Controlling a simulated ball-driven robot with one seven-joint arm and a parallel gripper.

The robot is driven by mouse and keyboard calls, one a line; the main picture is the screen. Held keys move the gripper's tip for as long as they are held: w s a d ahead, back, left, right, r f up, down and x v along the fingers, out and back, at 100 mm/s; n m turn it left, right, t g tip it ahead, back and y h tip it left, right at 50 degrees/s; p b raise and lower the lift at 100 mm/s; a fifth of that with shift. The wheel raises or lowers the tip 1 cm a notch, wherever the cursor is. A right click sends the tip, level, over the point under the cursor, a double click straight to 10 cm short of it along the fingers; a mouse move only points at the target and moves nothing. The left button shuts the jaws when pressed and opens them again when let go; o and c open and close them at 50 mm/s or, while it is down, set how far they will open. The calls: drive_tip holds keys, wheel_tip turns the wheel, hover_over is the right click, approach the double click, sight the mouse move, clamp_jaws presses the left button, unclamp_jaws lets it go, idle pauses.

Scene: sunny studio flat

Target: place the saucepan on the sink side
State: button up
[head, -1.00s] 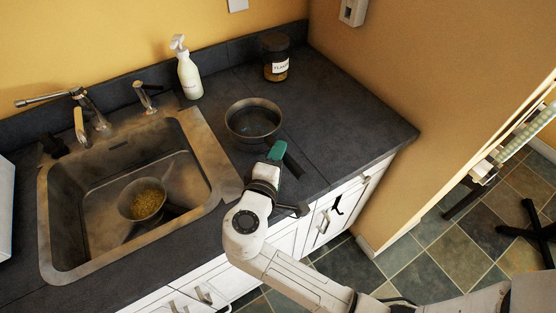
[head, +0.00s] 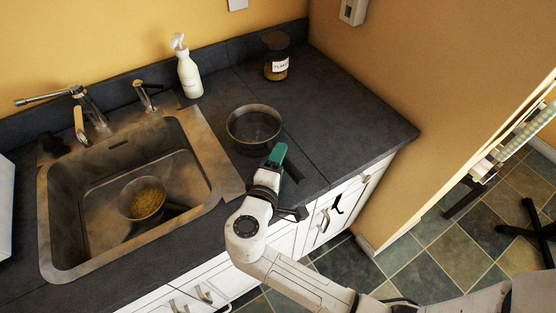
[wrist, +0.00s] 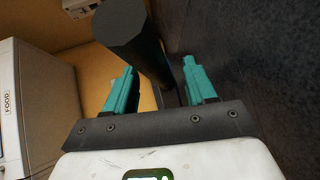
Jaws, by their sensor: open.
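The saucepan (head: 238,143), dark and round, sits upright on the dark counter (head: 350,120) just right of the sink (head: 205,160). Its handle points toward the front right, partly hidden by my gripper in the head view. My gripper (head: 277,154) has teal fingers and is at the handle, on the near side of the pan. In the wrist view, my gripper (wrist: 160,87) has its fingers spread apart, with the dark handle (wrist: 128,32) showing between and beyond them. I cannot tell whether a finger touches the handle.
A white pump bottle (head: 189,76) and a dark-lidded jar (head: 276,68) stand behind the saucepan. The counter to the right is clear, up to the wall. Cabinets are below the front edge.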

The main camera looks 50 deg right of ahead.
drive_tip(key=shift+r, duration=0.2)
drive_tip(key=b+v, duration=0.2)
drive_tip(key=v, duration=1)
drive_tip(key=shift+f+b, duration=0.1)
drive_tip(key=shift+b, duration=0.2)
idle(0.8)
